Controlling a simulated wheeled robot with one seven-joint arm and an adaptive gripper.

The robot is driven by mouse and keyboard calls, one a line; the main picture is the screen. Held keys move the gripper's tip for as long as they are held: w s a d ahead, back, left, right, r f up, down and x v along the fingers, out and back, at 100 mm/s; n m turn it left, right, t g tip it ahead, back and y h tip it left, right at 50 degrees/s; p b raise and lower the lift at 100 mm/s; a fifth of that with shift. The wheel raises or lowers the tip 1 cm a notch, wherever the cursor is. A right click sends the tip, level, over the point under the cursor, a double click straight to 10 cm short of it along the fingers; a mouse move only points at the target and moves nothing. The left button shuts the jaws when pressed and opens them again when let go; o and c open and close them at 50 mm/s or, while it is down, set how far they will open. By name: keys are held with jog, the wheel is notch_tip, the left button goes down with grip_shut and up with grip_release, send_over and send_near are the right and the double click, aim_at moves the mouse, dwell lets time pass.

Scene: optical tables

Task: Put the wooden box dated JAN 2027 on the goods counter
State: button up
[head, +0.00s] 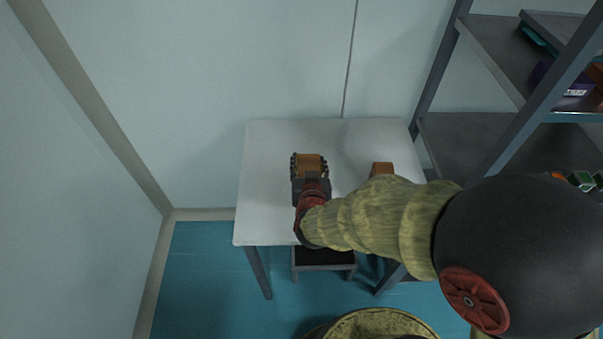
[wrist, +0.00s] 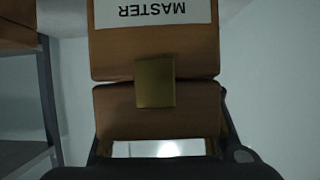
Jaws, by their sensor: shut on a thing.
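My gripper (head: 309,172) is shut on a wooden box (head: 309,160) over the left-middle part of a white table (head: 265,215). In the wrist view the held box (wrist: 155,42) fills the middle. It has a brass clasp and a white label reading MASTER, upside down. No date can be read on it. I cannot tell whether it touches the tabletop. A second wooden box (head: 382,168) stands on the table to the right, partly hidden by my arm; its label is not visible. I cannot tell if this white table is the goods counter.
A grey metal shelf rack (head: 470,150) stands right of the table, with a purple box (head: 575,90) and green items (head: 582,180) on it. A dark low stool (head: 323,258) stands under the table's front edge. A wall closes the back. The table's left part is clear.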

jog(key=shift+w+a+f+b, duration=0.4)
jog(key=shift+w+f+b, duration=0.25)
jog(key=shift+f, duration=0.8)
jog(key=shift+w+a+f+b, duration=0.45)
jog(key=shift+w+f, duration=0.3)
jog(key=shift+f, duration=0.7)
jog(key=shift+w+a+f+b, duration=0.35)
jog(key=shift+w+f+b, duration=0.3)
jog(key=shift+f, duration=0.8)
jog(key=shift+f, duration=0.15)
jog(key=o, duration=1.6)
